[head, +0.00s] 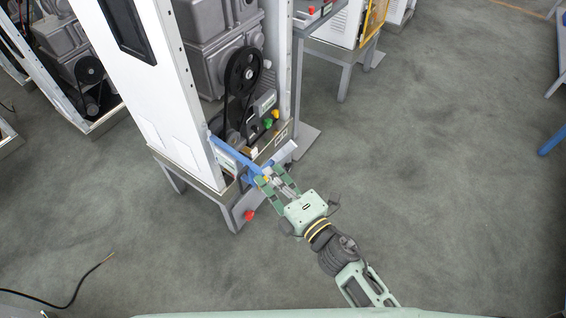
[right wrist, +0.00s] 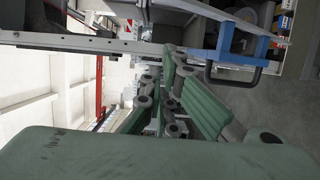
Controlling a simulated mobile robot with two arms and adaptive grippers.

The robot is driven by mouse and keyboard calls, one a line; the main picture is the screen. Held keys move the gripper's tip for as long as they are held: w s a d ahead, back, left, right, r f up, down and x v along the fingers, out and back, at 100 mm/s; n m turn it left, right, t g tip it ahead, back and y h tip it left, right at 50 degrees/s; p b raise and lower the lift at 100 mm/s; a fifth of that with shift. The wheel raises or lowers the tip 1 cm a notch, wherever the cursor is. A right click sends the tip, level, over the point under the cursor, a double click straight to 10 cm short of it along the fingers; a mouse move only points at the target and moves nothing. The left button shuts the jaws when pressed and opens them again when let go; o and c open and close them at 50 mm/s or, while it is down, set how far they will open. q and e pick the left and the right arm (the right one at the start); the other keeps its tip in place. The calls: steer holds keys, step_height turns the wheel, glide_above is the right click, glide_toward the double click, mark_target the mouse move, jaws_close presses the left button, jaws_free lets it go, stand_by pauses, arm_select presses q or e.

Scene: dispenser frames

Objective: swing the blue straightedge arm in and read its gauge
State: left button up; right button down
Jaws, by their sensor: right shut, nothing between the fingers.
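The blue straightedge arm (head: 236,158) is at the lower front of the white machine frame, below the belt and pulleys. In the right wrist view its blue bar (right wrist: 233,58) is at the upper right, with a black handle beneath it. My right gripper (head: 270,178) is shut and empty, close to the bar's near end; I cannot tell whether it touches. Its green fingers show in the right wrist view (right wrist: 168,85), left of the black handle. I cannot make out the gauge or a reading. My left gripper is not in view.
The machine frame (head: 160,85) stands on grey legs, with a black pulley (head: 242,72) inside. A red knob (head: 249,215) is low on the frame. More machines stand at the left and back. A black cable (head: 70,300) lies at lower left.

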steer(key=shift+w+d+p, duration=0.35)
steer(key=shift+w+d, duration=1)
steer(key=shift+w, duration=0.1)
steer(key=shift+w+d, duration=0.1)
